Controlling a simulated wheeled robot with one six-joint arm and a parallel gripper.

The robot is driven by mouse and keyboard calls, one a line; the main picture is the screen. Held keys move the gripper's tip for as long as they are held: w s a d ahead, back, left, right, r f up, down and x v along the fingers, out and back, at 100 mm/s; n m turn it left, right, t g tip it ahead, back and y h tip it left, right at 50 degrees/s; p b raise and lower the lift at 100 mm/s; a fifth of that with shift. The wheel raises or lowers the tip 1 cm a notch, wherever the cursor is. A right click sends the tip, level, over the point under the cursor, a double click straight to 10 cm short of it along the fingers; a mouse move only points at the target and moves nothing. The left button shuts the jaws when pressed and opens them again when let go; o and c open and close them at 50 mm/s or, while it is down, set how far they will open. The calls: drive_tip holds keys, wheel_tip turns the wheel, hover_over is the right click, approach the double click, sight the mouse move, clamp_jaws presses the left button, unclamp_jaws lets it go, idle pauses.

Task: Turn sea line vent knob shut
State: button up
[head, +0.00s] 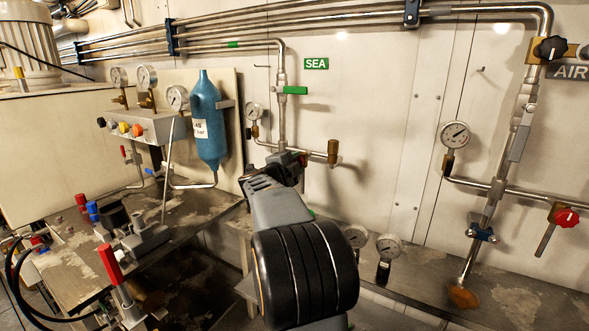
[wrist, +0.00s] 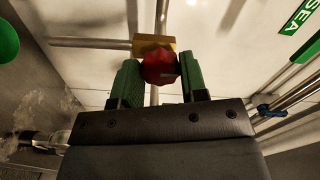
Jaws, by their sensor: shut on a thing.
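The sea line vent knob (wrist: 160,67) is red and faceted, on a brass body (wrist: 150,44) in the wrist view. My gripper (wrist: 158,76) has its two green-padded fingers on either side of the knob, shut on it. In the head view my gripper (head: 272,172) reaches the lower part of the sea line pipe (head: 282,120), below the green SEA sign (head: 316,64). There my own gripper and arm hide most of the knob. The knob's turn angle cannot be told.
A green-handled valve (head: 292,90) sits higher on the sea line, with a gauge (head: 253,111) to its left. A brass fitting (head: 333,153) is to the right. A blue bottle (head: 208,120) stands left. Another red knob (head: 567,218) is far right.

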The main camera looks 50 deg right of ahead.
drive_tip(key=shift+m+b, duration=0.3)
drive_tip(key=shift+m, duration=0.3)
drive_tip(key=o, duration=0.9)
drive_tip(key=v, duration=1.3)
drive_tip(key=shift+s+a, duration=0.1)
drive_tip(key=shift+a, duration=0.25)
